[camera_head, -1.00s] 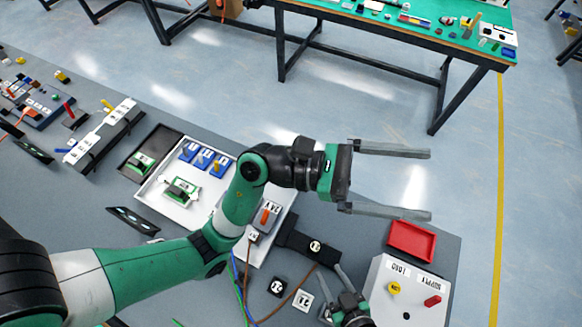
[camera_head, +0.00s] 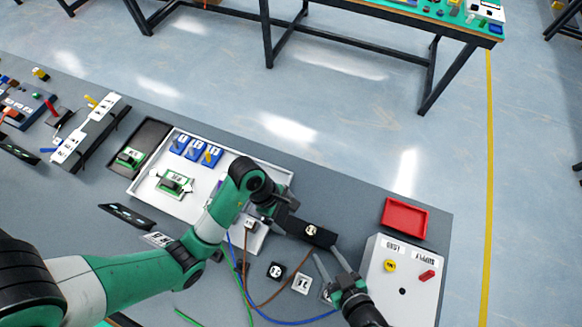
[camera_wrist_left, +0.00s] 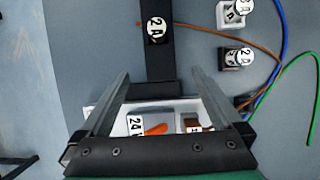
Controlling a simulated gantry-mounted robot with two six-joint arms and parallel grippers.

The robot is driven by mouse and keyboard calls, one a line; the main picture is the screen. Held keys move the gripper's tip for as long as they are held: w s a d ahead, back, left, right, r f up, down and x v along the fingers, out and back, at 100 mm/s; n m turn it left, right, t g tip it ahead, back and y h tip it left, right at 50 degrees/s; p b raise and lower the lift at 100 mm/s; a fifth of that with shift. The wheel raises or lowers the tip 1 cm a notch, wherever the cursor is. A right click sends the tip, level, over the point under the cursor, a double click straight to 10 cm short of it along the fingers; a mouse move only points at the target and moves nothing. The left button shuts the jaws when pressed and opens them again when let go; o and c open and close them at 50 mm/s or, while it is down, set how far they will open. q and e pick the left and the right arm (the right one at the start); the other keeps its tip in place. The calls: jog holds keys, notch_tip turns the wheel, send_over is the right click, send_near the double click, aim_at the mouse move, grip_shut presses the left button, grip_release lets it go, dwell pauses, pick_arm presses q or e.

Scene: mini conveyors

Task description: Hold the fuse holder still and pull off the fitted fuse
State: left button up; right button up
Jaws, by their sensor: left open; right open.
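The black fuse holder (camera_head: 287,219) lies on the grey table right of the white tray, partly hidden by my left arm in the head view. The fitted fuse (camera_head: 312,231), a black block with a round white 2A label, sits at its right end. In the left wrist view the holder (camera_wrist_left: 160,68) runs away from the camera, with the fuse (camera_wrist_left: 156,30) at its far end. My left gripper (camera_wrist_left: 161,72) is open, pointing down, its fingers either side of the holder's line; contact is unclear. My right gripper (camera_head: 325,252) is open and empty just below the fuse.
Loose fuse blocks, one black (camera_head: 276,271) and one white (camera_head: 301,284), lie below the holder among brown, blue and green wires. A red tray (camera_head: 404,218) and a grey supply box (camera_head: 384,298) stand to the right. The white tray (camera_head: 150,188) is left.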

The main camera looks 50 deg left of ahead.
aim_at(299, 228)
pick_arm(q)
jog(key=x, duration=1.1)
jog(key=shift+d, duration=0.1)
grip_shut()
jog(key=shift+f, duration=0.1)
dwell(1.0)
